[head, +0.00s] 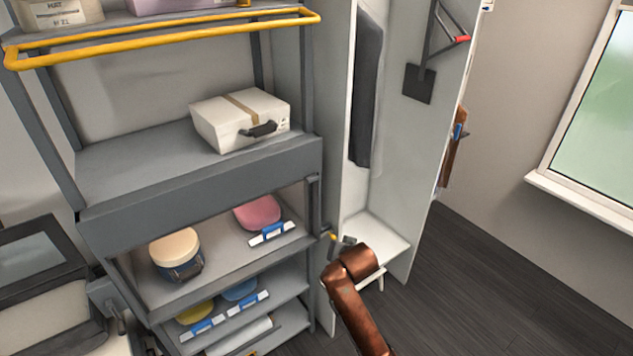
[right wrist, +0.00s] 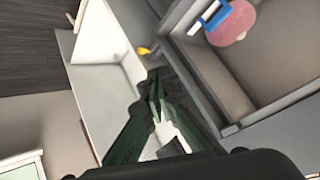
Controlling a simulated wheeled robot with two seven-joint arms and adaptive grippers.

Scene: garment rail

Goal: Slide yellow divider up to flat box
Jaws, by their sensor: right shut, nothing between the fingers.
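A small yellow piece (head: 243,3), which may be the yellow divider, shows at the top edge beside a lilac box (head: 185,5); most of it is cut off. A white flat-lying box (head: 225,118) with a tan strap and black handle sits on the grey middle shelf. I cannot tell which box is the flat box. My right gripper (head: 343,241) is low, right of the shelf unit and in front of the open white locker, well below and apart from both boxes. In the right wrist view its fingers (right wrist: 157,82) are together and empty. My left gripper is out of view.
A yellow rail (head: 180,38) juts out from the top shelf. Lower shelves hold a cream-topped round item (head: 175,252) and a pink one (head: 257,212). The white locker (head: 395,150) holds a dark garment. A small yellow part (right wrist: 146,50) is near my right fingertips. Floor is clear at right.

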